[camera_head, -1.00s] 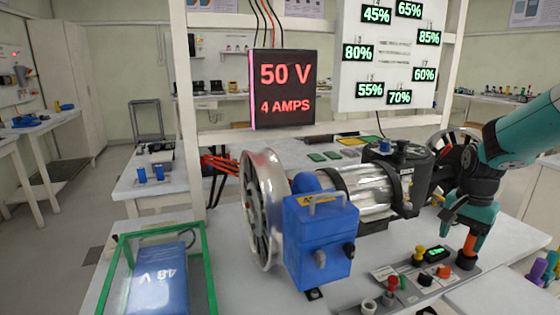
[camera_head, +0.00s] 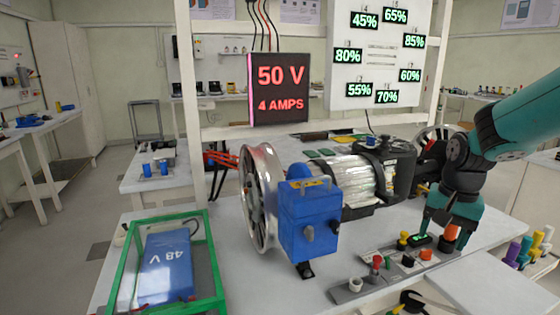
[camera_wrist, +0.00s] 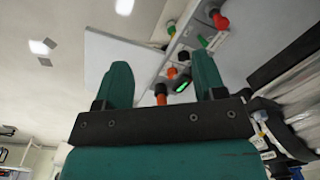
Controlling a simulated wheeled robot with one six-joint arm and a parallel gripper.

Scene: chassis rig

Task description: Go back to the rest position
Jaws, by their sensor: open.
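My gripper (camera_head: 448,234) is open, with teal fingers pointing down over the far right end of a grey control panel (camera_head: 345,297). An orange-topped knob (camera_head: 450,232) shows between the fingers. In the wrist view my gripper (camera_wrist: 162,88) has its two fingers apart, with an orange knob (camera_wrist: 160,92) and a lit green display (camera_wrist: 182,87) seen between them. I cannot tell whether a finger touches the knob. The display also shows in the head view (camera_head: 420,240), just left of the fingers.
A blue box (camera_head: 310,222) on a motor rig with a metal wheel (camera_head: 258,200) stands left of the arm. A green-framed case (camera_head: 122,270) holds a blue 48 V battery (camera_head: 167,265). Red (camera_head: 377,262) and yellow (camera_head: 403,239) knobs stand on the panel. Coloured pegs (camera_head: 525,250) are at right.

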